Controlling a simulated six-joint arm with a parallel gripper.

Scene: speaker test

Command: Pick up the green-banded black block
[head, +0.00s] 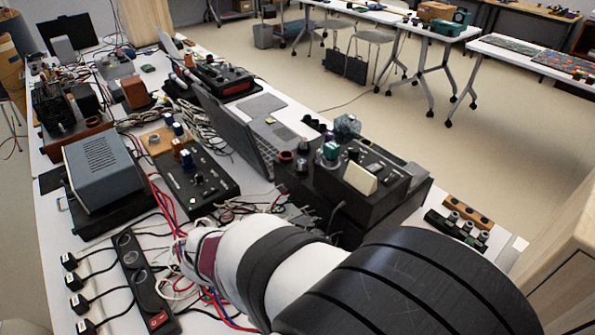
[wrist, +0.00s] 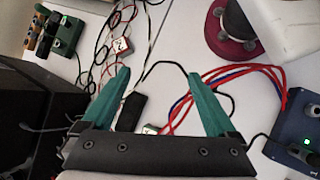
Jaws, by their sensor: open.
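My gripper (wrist: 159,73) shows in the wrist view with two teal fingers spread apart and nothing held between them. A small black block (wrist: 131,110) lies on the white table between the fingers, nearer the left one, partly hidden by the gripper's body. A black cable lies close to it. I cannot make out a green band on this block, so I cannot tell if it is the task's block. In the head view, my arm fills the lower right and the gripper cannot be seen. No green-banded black block is clear there.
Red and blue cables (wrist: 245,72) lie right of the gripper, near a blue box (wrist: 300,135). A green device (wrist: 67,35) stands at the upper left. In the head view, a power strip (head: 143,280), a laptop (head: 235,130) and a grey box (head: 102,170) crowd the table.

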